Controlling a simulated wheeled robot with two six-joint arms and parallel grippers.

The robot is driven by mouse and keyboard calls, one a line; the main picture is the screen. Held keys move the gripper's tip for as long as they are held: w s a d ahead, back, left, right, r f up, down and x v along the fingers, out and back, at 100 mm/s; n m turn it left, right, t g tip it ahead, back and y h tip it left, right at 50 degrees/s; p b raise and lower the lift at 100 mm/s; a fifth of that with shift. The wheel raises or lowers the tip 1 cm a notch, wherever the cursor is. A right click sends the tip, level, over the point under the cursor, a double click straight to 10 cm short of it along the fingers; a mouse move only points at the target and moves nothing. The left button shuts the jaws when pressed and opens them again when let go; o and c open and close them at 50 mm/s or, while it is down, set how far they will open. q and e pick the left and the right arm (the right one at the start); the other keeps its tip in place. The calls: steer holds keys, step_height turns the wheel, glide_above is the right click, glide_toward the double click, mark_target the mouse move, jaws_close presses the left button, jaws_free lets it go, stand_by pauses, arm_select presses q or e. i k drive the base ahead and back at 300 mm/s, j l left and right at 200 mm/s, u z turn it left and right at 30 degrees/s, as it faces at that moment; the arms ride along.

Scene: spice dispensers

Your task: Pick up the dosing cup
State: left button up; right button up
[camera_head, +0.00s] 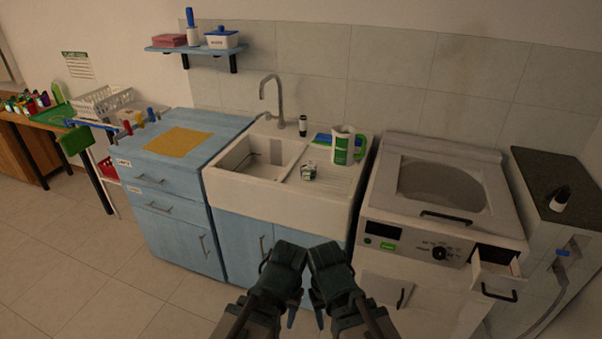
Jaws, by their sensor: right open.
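A small white and green cup-like item (308,172), which may be the dosing cup, stands on the drainboard right of the sink basin. It is too small to make out clearly. A larger white jug with a green label and a handle (345,147) stands behind it to the right. My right gripper (330,268) is at the bottom centre, in front of the sink cabinet, open and well apart from both items. My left gripper (284,266) is close beside it on the left. Its fingers are not clear enough to tell open from shut.
The white sink (250,185) has a tall tap (276,95) behind it. A small dark bottle (303,126) stands at its back edge. A washing machine (440,190) with its drawer (497,275) pulled out stands on the right. A yellow cloth (178,141) lies on the blue cabinet.

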mark_target(308, 171)
steer(key=z, duration=1.55)
steer(key=u, duration=1.55)
steer(key=i+j, duration=0.15)
steer(key=j, duration=0.25)
steer(key=i+j, duration=0.15)
steer(key=j, duration=0.25)
steer(key=i+j, duration=0.2)
steer(key=j, duration=0.2)
steer(key=i+j, duration=0.15)
steer(key=j, duration=0.25)
steer(key=i+j, duration=0.15)
steer(key=j, duration=0.25)
